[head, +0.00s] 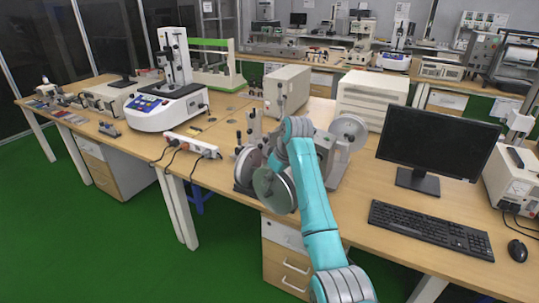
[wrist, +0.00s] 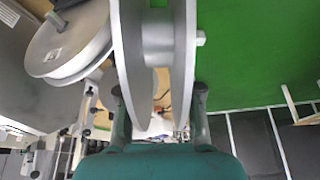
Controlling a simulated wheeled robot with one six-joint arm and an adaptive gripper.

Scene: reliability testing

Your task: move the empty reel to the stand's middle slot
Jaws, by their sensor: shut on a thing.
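My gripper (wrist: 158,92) is shut on a grey reel (wrist: 128,45), with one finger at each side of it in the wrist view. The reel's two flanges stand edge-on to the wrist camera, with a pale hub between them and no wound material that I can make out. In the head view the held reel (head: 274,190) hangs at the front edge of the bench. A grey stand (head: 334,168) is partly hidden behind my arm. Another reel (head: 349,131) sits at its upper right. One more reel (head: 246,168) shows just left of the held one. The stand's slots cannot be made out.
A monitor (head: 437,145), keyboard (head: 430,230) and mouse (head: 517,250) are right of the stand. A power strip (head: 192,144) and a white test machine (head: 165,105) are to the left. A beige box (head: 287,90) stands behind. Green floor (head: 120,240) is open in front.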

